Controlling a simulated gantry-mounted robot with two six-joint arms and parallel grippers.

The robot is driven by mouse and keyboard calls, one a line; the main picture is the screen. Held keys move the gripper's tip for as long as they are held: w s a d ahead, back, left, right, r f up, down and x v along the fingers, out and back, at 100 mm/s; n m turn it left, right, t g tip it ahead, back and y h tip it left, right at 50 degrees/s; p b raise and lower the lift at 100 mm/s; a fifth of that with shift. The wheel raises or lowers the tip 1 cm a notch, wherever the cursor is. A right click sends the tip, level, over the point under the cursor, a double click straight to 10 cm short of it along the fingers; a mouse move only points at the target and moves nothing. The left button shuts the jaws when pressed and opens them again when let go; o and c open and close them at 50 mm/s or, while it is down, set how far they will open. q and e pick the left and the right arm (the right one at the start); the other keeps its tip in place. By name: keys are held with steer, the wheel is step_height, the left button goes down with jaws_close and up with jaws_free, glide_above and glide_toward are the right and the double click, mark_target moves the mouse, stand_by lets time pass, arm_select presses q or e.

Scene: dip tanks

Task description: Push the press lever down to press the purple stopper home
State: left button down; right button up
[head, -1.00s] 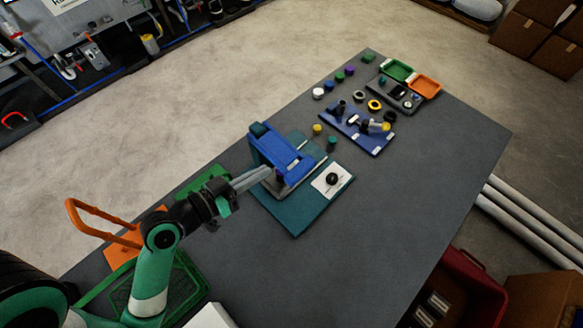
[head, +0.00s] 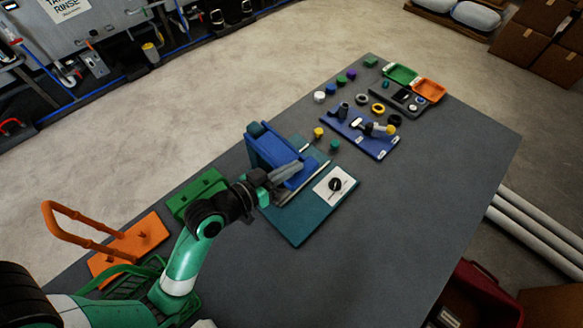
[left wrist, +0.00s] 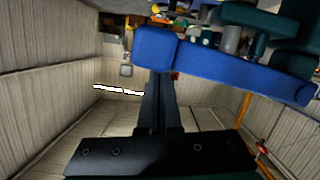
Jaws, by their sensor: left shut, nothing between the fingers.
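The blue press (head: 270,148) stands on a teal base plate (head: 298,226) in the middle of the table. Its long blue lever (left wrist: 230,68) crosses the upper part of the left wrist view, with a blocky end at the left. My left gripper (head: 297,168) is shut and empty, its fingers at the near right end of the press. In the left wrist view the fingertips (left wrist: 158,76) meet the lever's blocky end in the picture; I cannot tell whether they touch. The purple stopper under the press is hidden. My right gripper is out of view.
A white card with a black knob (head: 335,184) lies on the base plate. Yellow (head: 318,132) and teal (head: 335,145) pieces stand behind it. A blue tool board (head: 372,145) is farther back. An orange handled stand (head: 128,240) is at the left. The table's right side is clear.

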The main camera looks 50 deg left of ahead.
arm_select(q)
step_height(320, 180, down, 7)
steer(key=m+y+b, duration=0.1)
steer(key=m+b, duration=0.2)
steer(key=shift+a+m+y, duration=0.2)
steer(key=shift+m+y, duration=0.1)
steer(key=shift+m, duration=0.1)
steer(key=shift+s, duration=0.1)
